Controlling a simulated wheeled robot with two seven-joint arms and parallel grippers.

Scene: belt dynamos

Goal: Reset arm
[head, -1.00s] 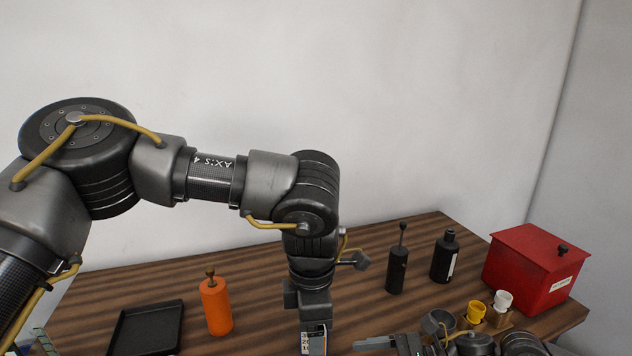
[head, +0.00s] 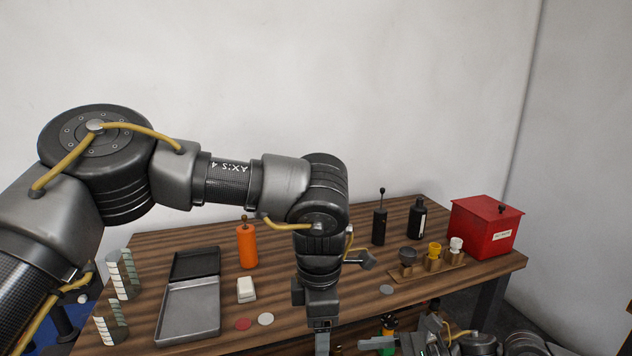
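My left arm comes in from the left and bends down over the table (head: 290,262). My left gripper (head: 322,342) points down at the table's front edge. Its fingertips are cut off by the bottom of the picture, so its opening cannot be judged. My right gripper (head: 378,343) shows at the bottom, in front of the table's edge. One finger shows clearly; the rest is hidden or out of view. I see nothing held in either gripper.
An open metal case (head: 190,308), a white block (head: 246,289) and an orange bottle (head: 247,246) stand left of my arm. Black bottles (head: 416,220), a red box (head: 483,228) and a wooden rack of small cups (head: 428,268) stand right. Two spiral holders (head: 122,274) stand far left.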

